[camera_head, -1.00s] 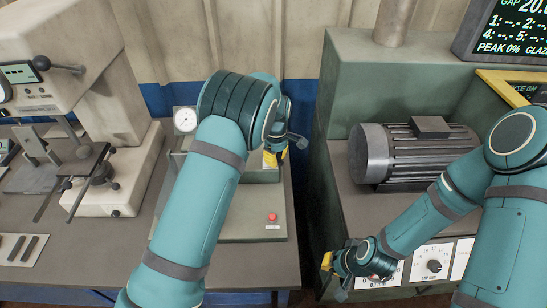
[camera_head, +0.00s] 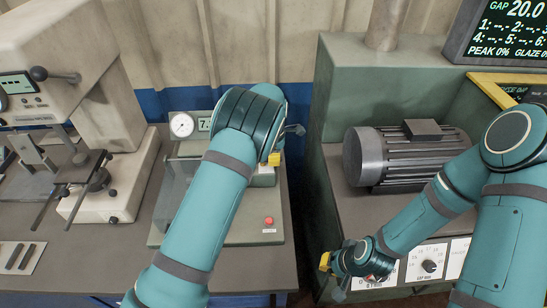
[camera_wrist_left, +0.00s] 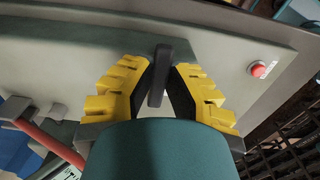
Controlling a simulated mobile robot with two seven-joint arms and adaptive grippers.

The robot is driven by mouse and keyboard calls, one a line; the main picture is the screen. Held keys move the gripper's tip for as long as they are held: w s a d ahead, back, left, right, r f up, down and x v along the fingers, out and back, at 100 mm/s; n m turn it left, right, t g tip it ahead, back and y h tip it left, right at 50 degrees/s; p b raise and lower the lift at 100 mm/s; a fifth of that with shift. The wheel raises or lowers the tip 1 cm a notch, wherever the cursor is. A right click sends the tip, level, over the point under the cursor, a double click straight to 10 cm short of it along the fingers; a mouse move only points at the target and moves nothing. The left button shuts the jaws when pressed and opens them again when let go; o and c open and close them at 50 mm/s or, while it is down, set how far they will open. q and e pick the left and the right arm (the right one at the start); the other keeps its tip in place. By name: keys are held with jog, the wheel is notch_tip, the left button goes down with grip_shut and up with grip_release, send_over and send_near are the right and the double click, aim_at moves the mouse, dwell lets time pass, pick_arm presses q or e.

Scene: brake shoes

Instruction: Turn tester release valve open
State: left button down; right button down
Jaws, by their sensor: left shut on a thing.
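The tester stands on the bench in the head view, with a grey-green base (camera_head: 235,233), a round dial gauge (camera_head: 182,125) and a red button (camera_head: 269,221). My left gripper (camera_head: 274,159) is at its back right, mostly hidden behind my arm. In the left wrist view, its yellow fingers (camera_wrist_left: 163,72) are shut on a dark lever (camera_wrist_left: 157,92), which I take for the release valve handle. The lever's base is hard to make out. The lever is hidden in the head view. My right gripper (camera_head: 325,262) is low at the right bench's front; its finger gap is unclear.
A motor (camera_head: 405,155) sits on the green machine (camera_head: 335,95) at right, below a display screen (camera_head: 515,30). A dark gap separates the two benches. At left stands a cream instrument (camera_head: 120,170) with a lever. The red button shows in the left wrist view (camera_wrist_left: 258,69).

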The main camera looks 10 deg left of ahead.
pick_arm(q)
jog(key=shift+f, duration=0.1)
dwell(0.3)
jog(key=c, duration=0.9)
grip_release()
jog(key=shift+c, duration=0.2)
notch_tip(320, 180, up, 12)
